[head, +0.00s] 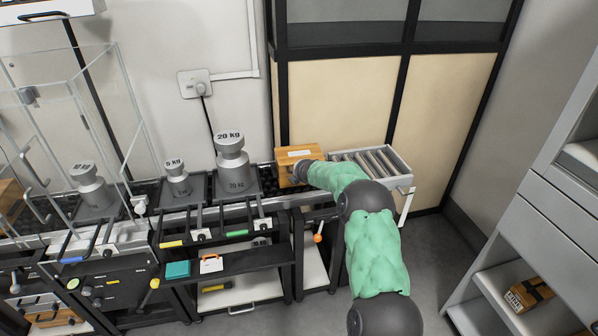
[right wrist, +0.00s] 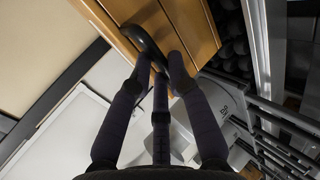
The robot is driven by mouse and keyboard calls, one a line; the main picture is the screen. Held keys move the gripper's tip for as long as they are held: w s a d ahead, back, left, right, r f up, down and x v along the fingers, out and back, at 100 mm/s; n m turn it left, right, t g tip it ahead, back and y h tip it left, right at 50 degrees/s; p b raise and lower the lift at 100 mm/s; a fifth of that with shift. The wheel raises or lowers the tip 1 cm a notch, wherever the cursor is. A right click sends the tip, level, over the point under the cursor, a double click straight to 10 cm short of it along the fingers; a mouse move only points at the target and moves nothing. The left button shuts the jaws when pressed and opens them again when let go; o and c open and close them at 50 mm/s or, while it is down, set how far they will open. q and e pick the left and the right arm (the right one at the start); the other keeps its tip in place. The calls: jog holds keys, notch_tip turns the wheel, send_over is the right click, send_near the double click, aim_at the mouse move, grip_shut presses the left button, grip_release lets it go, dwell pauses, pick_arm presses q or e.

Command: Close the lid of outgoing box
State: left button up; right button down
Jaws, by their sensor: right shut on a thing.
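A wooden box (head: 288,160) with a white label on top stands at the back of the weighing table, at the left end of a roller conveyor. I take it to be the outgoing box. My right gripper (head: 300,173) reaches its front side and hides part of it. In the right wrist view, the fingers of the right gripper (right wrist: 163,68) are closed around a curved black handle (right wrist: 146,43) on the wooden surface (right wrist: 190,25). I cannot tell how far the lid is open. My left gripper is out of view.
A roller conveyor (head: 372,163) adjoins the box on the right. Metal weights, including a 20 kg one (head: 234,170), stand on scales to the left. A dark shelf (head: 240,262) lies below. A grey cabinet (head: 555,205) is at the right, with clear floor before it.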

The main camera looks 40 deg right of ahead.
jog(key=f, duration=0.2)
jog(key=shift+s+a+f, duration=0.3)
jog(key=c, duration=1.3)
grip_release()
jog(key=shift+o, duration=0.7)
jog(key=shift+f+g, duration=0.1)
jog(key=shift+g, duration=0.2)
jog(key=r+v, duration=0.1)
jog(key=v, duration=1.1)
jog(key=shift+d, duration=0.3)
jog(key=shift+w, duration=0.1)
